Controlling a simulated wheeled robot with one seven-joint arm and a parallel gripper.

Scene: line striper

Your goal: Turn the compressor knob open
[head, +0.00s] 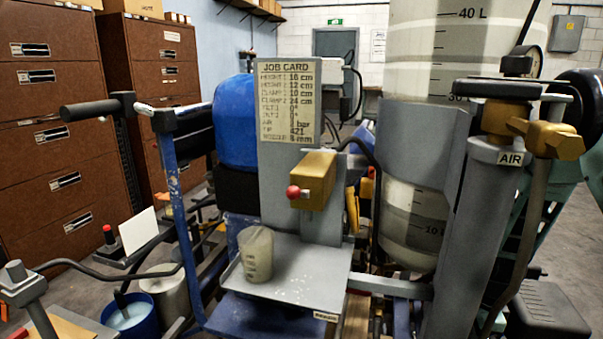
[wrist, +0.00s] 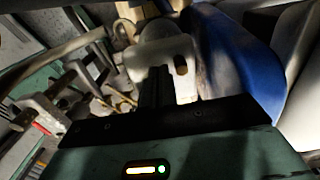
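I see no part labelled compressor. A brass valve knob (head: 545,137) sits at the upper right in the head view, beside a grey post with an AIR label (head: 510,158). It cannot be told from the picture whether it is open or closed. My gripper (wrist: 156,88) shows in the wrist view as dark fingers close together, with nothing visible between them. A pale slotted part (wrist: 180,70) lies beyond the fingertips. I cannot make out my gripper in the head view, nor the knob in the wrist view.
A job card (head: 287,103) stands above a brass block with a red ball knob (head: 294,192). A cup (head: 256,254) stands on a grey tray (head: 305,268). A large graduated tank (head: 420,75) is left of the post. Brown cabinets (head: 55,130) line the left side.

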